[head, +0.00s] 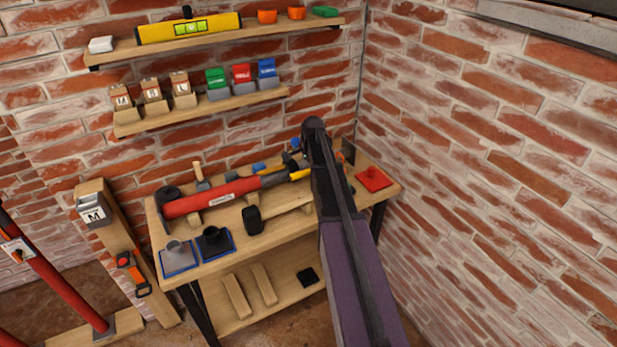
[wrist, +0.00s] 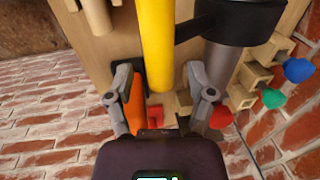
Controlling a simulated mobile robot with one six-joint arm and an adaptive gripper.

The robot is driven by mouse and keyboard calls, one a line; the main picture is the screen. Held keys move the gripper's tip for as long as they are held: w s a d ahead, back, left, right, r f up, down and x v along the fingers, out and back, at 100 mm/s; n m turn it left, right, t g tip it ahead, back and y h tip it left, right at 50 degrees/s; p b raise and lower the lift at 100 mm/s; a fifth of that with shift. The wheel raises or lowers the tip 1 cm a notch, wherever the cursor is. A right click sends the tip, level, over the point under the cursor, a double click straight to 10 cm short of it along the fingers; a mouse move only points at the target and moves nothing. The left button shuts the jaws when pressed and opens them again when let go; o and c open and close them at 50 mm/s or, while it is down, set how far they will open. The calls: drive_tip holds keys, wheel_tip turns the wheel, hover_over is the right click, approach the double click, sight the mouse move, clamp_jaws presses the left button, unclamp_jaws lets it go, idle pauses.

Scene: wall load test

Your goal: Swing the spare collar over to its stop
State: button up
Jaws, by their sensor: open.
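The red prop (head: 215,195) lies along the bench on wooden rests, with its grey tube toward the right. At that end a dark collar (wrist: 235,20) sits around the grey tube (wrist: 228,65) in the wrist view. A yellow handle (wrist: 157,40) stands out beside the collar; it shows small in the head view (head: 299,175). My gripper (wrist: 160,72) is open, with the handle's end between its two fingers and visible gaps on both sides. In the head view my arm hides most of the gripper and collar. I cannot make out the stop.
The wooden bench (head: 180,275) stands in a brick corner. An orange object (wrist: 134,100) is close to the left finger. Wooden holders with blue (wrist: 299,69), green and red ends lie to the right.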

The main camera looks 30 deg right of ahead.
drive_tip(key=shift+w+f+b, duration=0.15)
drive_tip(key=shift+f+b, duration=0.4)
drive_tip(key=shift+f, duration=0.25)
clamp_jaws()
